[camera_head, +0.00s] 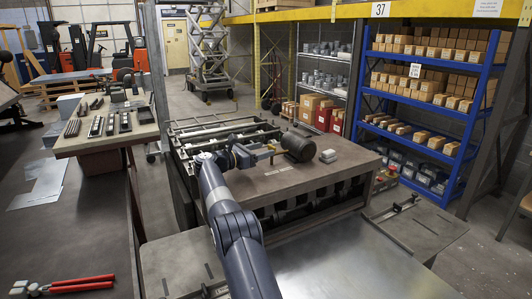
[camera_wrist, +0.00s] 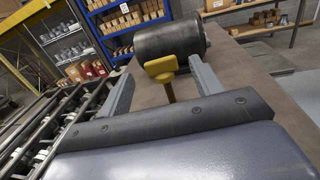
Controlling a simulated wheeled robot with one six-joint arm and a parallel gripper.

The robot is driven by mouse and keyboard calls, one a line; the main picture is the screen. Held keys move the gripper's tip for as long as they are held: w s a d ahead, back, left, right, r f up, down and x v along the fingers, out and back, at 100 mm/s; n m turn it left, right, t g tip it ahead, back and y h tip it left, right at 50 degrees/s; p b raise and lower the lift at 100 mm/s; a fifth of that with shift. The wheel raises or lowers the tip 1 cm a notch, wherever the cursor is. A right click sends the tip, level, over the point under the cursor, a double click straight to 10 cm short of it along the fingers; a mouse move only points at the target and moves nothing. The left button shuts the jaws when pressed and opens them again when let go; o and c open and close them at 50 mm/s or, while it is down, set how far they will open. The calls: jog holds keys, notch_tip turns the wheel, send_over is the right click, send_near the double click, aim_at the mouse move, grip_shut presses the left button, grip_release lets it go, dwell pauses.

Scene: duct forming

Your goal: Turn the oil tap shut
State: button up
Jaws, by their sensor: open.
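The oil tap (camera_wrist: 162,66) has a yellow T-shaped handle on a short brownish-yellow stem. In the wrist view it stands in front of a dark drum (camera_wrist: 170,40). My gripper (camera_wrist: 161,69) is open, with one grey finger on each side of the tap in the picture. Gaps show between the handle and both fingers; I cannot tell how deep it sits between them. In the head view my gripper (camera_head: 265,155) is just left of the drum (camera_head: 299,147) on the brown machine top (camera_head: 300,178). The tap is too small to make out clearly there.
A small light-grey block (camera_head: 328,156) lies right of the drum. A roller frame (camera_head: 215,132) runs behind and left of my arm. Blue shelving (camera_head: 425,105) with boxes stands at the right. Red-handled pliers (camera_head: 62,286) lie on the bench at front left.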

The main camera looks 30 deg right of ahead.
jog(key=a, duration=0.2)
jog(key=a+b, duration=0.1)
jog(key=a, duration=0.2)
jog(key=a+b, duration=0.1)
jog(key=a, duration=0.1)
jog(key=shift+s+a+f, duration=0.1)
jog(key=shift+s+a, duration=0.15)
jog(key=shift+a, duration=0.1)
jog(key=shift+a+b, duration=0.3)
jog(key=shift+c, duration=0.3)
